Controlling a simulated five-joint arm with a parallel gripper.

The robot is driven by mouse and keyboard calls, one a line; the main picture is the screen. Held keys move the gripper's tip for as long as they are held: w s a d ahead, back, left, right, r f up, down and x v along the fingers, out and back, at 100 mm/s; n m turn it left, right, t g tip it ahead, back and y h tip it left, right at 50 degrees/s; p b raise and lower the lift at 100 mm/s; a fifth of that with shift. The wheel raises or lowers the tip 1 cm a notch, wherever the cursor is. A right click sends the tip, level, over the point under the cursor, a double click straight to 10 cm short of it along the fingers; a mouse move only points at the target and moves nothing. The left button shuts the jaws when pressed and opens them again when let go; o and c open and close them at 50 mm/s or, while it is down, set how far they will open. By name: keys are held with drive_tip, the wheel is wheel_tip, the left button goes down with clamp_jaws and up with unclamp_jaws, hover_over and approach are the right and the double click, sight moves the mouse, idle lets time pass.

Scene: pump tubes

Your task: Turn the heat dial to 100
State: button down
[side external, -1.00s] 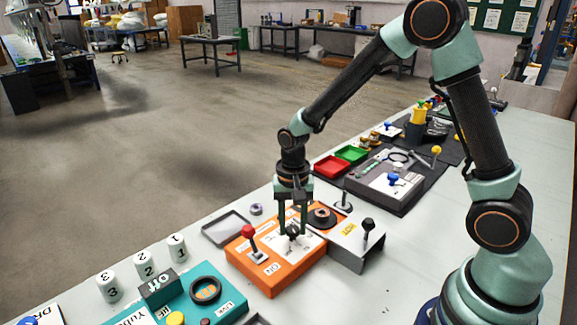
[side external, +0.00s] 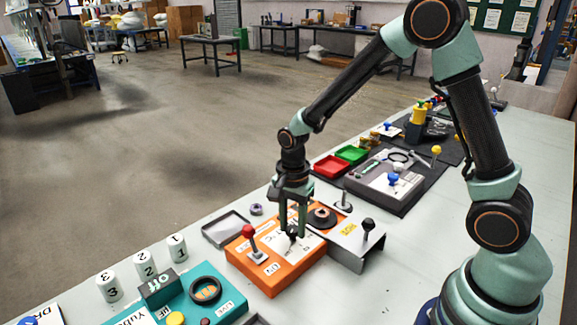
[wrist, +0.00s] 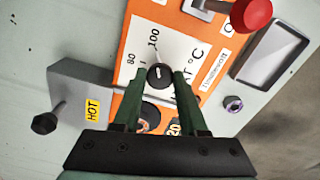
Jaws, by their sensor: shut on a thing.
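The heat dial (wrist: 160,76) is a small black knob on the white scale plate of an orange box (side external: 275,275). In the wrist view the scale shows 80, 100 and 20 beside a °C mark. A pale line runs from the knob up toward the 100; I cannot tell whether it is a pointer or a printed tick. My gripper (wrist: 161,73) has its two green fingers on either side of the knob, shut on it. In the side view my gripper (side external: 292,231) points down onto the plate, and its fingers partly hide the dial.
A red-topped lever (side external: 249,234) stands on the orange box near the dial. A grey bracket (side external: 352,252) with a black knob and a yellow HOT label adjoins the box. An empty grey tray (side external: 226,229) lies behind. A teal box (side external: 229,302) stands at the front left.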

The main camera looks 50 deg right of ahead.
sight(293, 228)
idle(0.3)
drive_tip(key=shift+c, duration=2.2)
unclamp_jaws()
wheel_tip(293, 228, up, 12)
drive_tip(key=shift+r, duration=0.15)
drive_tip(key=s+d+r+n+t, duration=0.2)
drive_tip(key=s+r+n+t, duration=0.3)
drive_tip(key=s+n, duration=0.5)
drive_tip(key=r+n, duration=0.1)
drive_tip(key=n, duration=0.4)
drive_tip(key=shift+s+d+r+t, duration=0.15)
drive_tip(key=shift+d+r+t, duration=0.15)
drive_tip(key=shift+d+r, duration=0.1)
